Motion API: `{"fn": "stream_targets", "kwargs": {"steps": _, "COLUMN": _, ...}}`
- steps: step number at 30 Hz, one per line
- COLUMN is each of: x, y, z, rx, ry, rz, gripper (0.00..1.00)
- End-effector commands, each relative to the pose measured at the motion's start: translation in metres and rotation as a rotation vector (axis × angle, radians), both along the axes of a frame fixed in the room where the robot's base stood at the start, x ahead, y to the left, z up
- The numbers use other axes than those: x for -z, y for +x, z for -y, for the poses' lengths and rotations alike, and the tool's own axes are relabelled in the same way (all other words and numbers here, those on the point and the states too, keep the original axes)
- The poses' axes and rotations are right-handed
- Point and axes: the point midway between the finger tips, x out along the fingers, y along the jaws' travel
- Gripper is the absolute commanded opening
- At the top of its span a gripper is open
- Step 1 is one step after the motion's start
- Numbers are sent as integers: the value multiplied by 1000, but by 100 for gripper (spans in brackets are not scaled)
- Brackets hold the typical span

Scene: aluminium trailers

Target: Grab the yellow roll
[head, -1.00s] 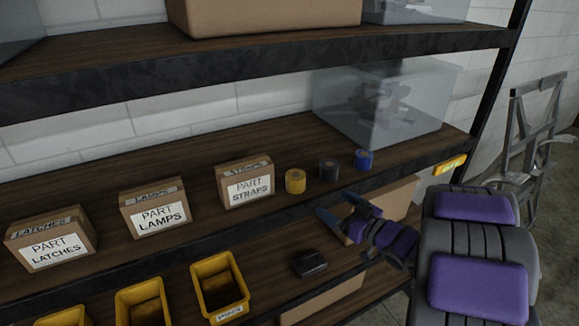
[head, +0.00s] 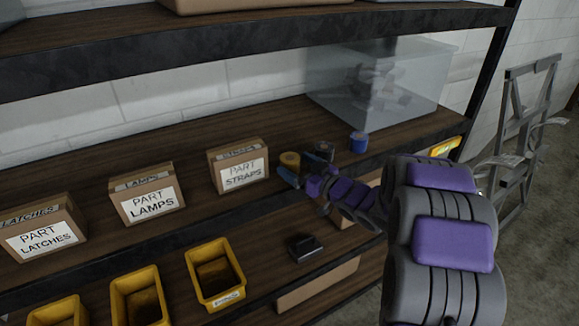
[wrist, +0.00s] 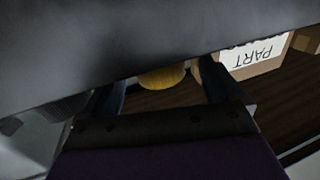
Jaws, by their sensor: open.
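The yellow roll (head: 290,160) stands on the middle shelf, just right of the straps box, partly hidden by my gripper in the head view. My gripper (head: 304,166) is open, with its blue fingers at the roll's near side. In the wrist view the roll (wrist: 162,78) shows between the two fingers of my gripper (wrist: 165,82), partly covered by a dark surface across the top. I cannot tell whether the fingers touch it. The dark roll (head: 325,149) is mostly hidden behind my gripper. The blue roll (head: 358,142) stands farther right.
The part straps box (head: 238,168) is close left of the yellow roll. A clear bin (head: 385,95) stands behind the rolls. The dark shelf edge (head: 150,240) runs below, with yellow bins (head: 215,275) on the lower shelf. An upper shelf (head: 250,48) hangs above.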

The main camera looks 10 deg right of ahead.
Motion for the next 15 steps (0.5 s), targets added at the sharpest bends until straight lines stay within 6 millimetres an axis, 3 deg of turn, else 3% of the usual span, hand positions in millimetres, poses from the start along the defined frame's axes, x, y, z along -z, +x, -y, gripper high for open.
{"fn": "stream_targets", "kwargs": {"steps": 15, "x": 1, "y": 44, "z": -28, "rx": 0, "ry": -2, "rz": -1, "gripper": 93}}
